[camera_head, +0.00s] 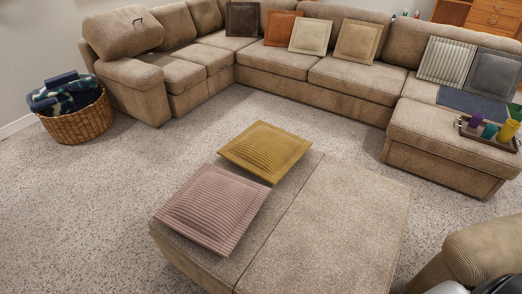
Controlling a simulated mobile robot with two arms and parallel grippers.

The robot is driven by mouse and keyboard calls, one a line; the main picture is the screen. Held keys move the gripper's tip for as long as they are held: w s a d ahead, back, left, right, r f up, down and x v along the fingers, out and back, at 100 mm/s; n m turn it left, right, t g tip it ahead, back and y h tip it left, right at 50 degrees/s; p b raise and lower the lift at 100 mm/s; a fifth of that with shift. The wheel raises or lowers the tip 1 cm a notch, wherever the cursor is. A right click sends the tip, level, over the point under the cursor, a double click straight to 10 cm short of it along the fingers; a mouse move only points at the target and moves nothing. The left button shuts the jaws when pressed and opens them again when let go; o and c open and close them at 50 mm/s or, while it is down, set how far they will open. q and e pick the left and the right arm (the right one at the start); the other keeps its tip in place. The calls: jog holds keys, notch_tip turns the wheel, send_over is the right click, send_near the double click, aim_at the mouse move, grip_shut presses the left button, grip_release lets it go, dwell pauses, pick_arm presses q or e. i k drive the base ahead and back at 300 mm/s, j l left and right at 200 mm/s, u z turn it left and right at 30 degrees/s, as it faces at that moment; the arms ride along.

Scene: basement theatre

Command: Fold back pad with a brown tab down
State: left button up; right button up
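The back pad (112,36) at the far left end of the beige corduroy sectional sofa carries a small dark tab (138,20) on its upper part. The pad stands raised above the seat and armrest, leaning back. The tab looks dark; its exact colour is too small to tell. Neither of my grippers shows in the head view.
A wicker basket (80,122) with dark blankets stands left of the sofa. An ottoman (345,218) with a yellow cushion (266,150) and a pink cushion (213,207) fills the middle foreground. Carpet (140,165) is clear between ottoman and sofa. A tray (475,133) with cups lies right.

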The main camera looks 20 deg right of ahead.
aim_at(128, 31)
jog(key=i+j+u, duration=0.6)
jog(key=i, duration=0.25)
jog(key=i+j+u, duration=0.3)
jog(key=i, duration=0.2)
jog(key=i+j+u, duration=0.1)
jog(key=i+u, duration=0.2)
jog(key=i, duration=0.15)
jog(key=i+z, duration=0.3)
jog(key=i, duration=0.2)
jog(key=i+z, duration=0.25)
jog(key=i, duration=0.25)
jog(key=i+j+z, duration=0.3)
jog(key=i, duration=0.15)
jog(key=i+j+z, duration=0.25)
jog(key=i, duration=0.25)
jog(key=i+l+z, duration=0.55)
jog(key=i+z, duration=0.8)
jog(key=i+j+z, duration=0.2)
jog(key=i+z, duration=0.25)
jog(key=i, duration=0.05)
